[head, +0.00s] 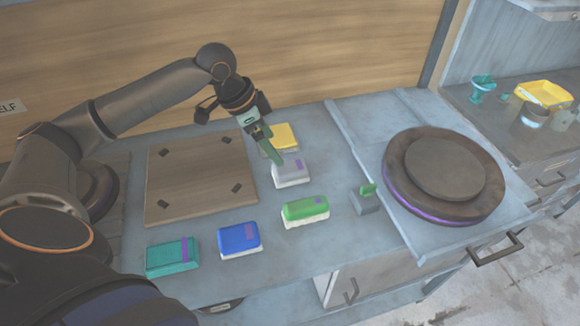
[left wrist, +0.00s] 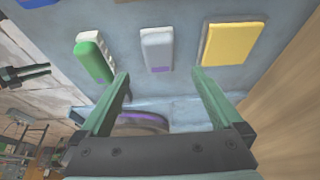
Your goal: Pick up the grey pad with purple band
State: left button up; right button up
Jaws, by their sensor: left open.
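The grey pad with a purple band (head: 291,173) lies on the grey-blue worktop, between the yellow pad and the green pad, with a pale underside. My left gripper (head: 270,150) is above its far left side, pointing down, apart from it as far as I can tell. In the left wrist view the grey pad (left wrist: 157,46) lies ahead of the open, empty fingers (left wrist: 160,73), roughly centred between them. Its purple band faces the gripper. My right gripper does not show.
The yellow pad (head: 280,137) is close behind; the green pad (head: 305,209) is in front. Blue (head: 240,239) and teal (head: 172,257) pads lie nearer. A wooden board (head: 200,180) is at left. A round press plate (head: 445,180) and small green-topped block (head: 366,198) are at right.

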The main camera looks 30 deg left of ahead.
aim_at(286, 167)
pick_arm(q)
jog(key=x, duration=1)
jog(key=shift+s, duration=0.15)
jog(key=c, duration=1.3)
